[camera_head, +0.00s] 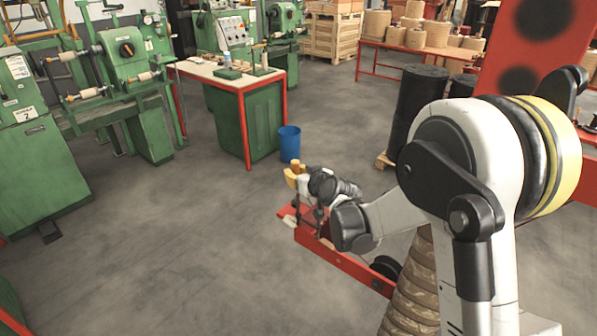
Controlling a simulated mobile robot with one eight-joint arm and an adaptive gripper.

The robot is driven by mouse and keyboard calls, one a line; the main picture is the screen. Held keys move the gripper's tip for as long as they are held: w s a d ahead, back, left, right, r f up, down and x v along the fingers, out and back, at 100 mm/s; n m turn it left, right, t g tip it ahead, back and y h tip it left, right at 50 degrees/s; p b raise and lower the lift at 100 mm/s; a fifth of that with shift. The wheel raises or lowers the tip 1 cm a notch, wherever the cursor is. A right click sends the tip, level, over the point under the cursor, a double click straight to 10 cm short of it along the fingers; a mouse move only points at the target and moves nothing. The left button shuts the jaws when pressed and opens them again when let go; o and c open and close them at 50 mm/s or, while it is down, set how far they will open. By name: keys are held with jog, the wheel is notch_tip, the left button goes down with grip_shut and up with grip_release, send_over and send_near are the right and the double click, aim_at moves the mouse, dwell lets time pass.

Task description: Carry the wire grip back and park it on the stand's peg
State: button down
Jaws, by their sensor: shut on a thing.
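My gripper (303,186) is at the end of my arm, near the middle of the picture. It is small in view and seen from behind. It is shut on a small yellow-orange piece (293,178), which seems to be the wire grip; its shape is hard to make out.
The workbench (247,85) with red legs stands beyond my gripper, with a blue bin (289,143) beside it. Green winding machines (125,60) fill the left. A black cylinder (416,105) stands behind my arm. The floor (190,240) at left centre is clear.

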aim_at(296, 195)
notch_tip(296, 195, down, 4)
jog(key=shift+f+b, duration=0.15)
jog(key=shift+b, duration=1.1)
jog(key=shift+d, duration=0.15)
jog(key=shift+f+b, duration=0.25)
jog(key=shift+b, duration=0.2)
jog(key=shift+f+b, duration=0.95)
jog(key=shift+f, duration=0.25)
jog(key=shift+f+b, duration=0.7)
jog(key=shift+f, duration=0.1)
jog(key=c, duration=1.2)
grip_release()
